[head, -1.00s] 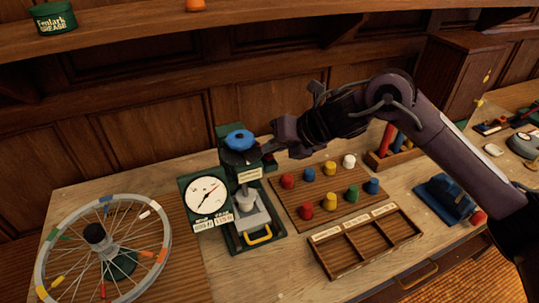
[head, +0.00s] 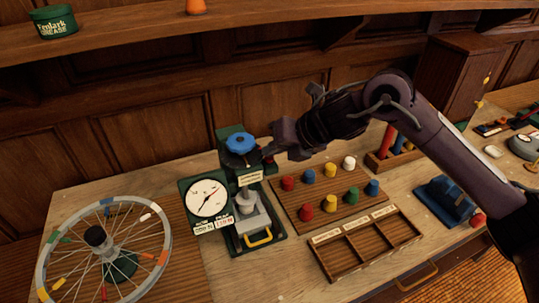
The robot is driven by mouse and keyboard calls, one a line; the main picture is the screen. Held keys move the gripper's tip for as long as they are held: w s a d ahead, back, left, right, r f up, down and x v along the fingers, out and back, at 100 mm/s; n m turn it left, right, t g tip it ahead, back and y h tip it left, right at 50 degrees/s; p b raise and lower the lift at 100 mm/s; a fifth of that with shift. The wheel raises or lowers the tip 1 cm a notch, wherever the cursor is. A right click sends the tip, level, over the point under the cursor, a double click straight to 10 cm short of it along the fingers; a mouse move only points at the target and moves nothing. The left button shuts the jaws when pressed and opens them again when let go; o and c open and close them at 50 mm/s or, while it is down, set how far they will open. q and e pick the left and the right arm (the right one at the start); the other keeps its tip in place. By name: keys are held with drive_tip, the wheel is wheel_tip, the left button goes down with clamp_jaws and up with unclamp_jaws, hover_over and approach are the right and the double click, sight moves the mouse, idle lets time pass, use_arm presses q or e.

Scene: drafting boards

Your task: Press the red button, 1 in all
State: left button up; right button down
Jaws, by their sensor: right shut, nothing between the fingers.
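I cannot make out for certain which red thing is the button. Two short red cylinders (head: 287,183) (head: 305,212) stand on the brown board, and a round red piece (head: 479,220) lies at the right beside a blue device. My right gripper (head: 264,153) is shut and empty. It is at the right side of a green press (head: 266,243), just beside the press's blue knob (head: 239,143); whether it touches the press is unclear. The gripper and arm hide part of what is behind them. My left gripper is not in view.
A dial gauge (head: 208,198) is at the press's left, with a spoked wheel (head: 103,250) further left. An empty divided tray (head: 366,244) lies in front of the peg board (head: 330,206). The blue device (head: 445,200) stands right. A shelf (head: 290,14) runs above.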

drive_tip(key=shift+s+a+f, duration=0.1)
drive_tip(key=shift+s+f, duration=0.05)
wheel_tip(320, 180, up, 6)
drive_tip(key=p, duration=0.3)
drive_tip(key=shift+f+p, duration=0.25)
drive_tip(key=shift+p, duration=0.05)
idle(0.6)
